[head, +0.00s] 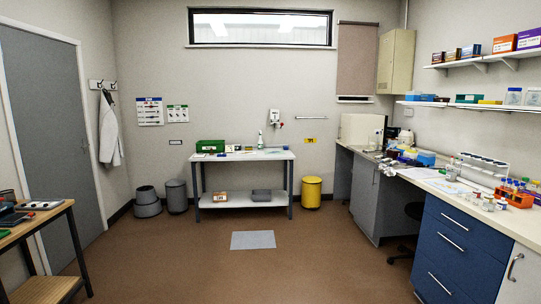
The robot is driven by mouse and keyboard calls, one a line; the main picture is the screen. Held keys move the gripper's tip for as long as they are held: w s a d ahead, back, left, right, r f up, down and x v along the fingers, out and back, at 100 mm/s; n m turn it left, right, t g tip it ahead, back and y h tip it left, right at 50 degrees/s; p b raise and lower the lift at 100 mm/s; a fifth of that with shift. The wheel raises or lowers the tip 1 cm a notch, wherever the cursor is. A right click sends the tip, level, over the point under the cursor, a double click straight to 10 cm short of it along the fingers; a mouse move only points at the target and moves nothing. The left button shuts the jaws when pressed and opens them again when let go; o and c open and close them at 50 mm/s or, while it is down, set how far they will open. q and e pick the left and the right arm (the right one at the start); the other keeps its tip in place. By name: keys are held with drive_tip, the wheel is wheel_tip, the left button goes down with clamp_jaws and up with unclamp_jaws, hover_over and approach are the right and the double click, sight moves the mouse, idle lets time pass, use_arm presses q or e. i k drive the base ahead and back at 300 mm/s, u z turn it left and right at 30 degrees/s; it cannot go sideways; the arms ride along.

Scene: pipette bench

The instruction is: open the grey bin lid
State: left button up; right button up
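A grey bin (177,198), a round upright cylinder, stands on the floor against the back wall, left of the white table. Its top looks covered by a grey lid (176,183) that appears shut. The bin is far across the room and small in view, so a pedal or handle cannot be made out. Neither of my grippers shows in the head view.
A dark grey stepped stool-like object (147,203) stands just left of the bin. A white table (245,156) stands to its right, then a yellow bin (312,193). A grey mat (253,240) lies on open brown floor. A wooden bench (40,220) is at left, blue drawers (457,250) at right.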

sight(174, 184)
drive_tip(key=u, duration=0.3)
drive_tip(key=i, duration=1.95)
drive_tip(key=u, duration=0.5)
drive_tip(key=i, duration=2.5)
drive_tip(key=z, duration=0.2)
drive_tip(key=i, duration=2.45)
drive_tip(key=z, duration=0.4)
drive_tip(key=i, duration=0.8)
drive_tip(key=z, duration=0.15)
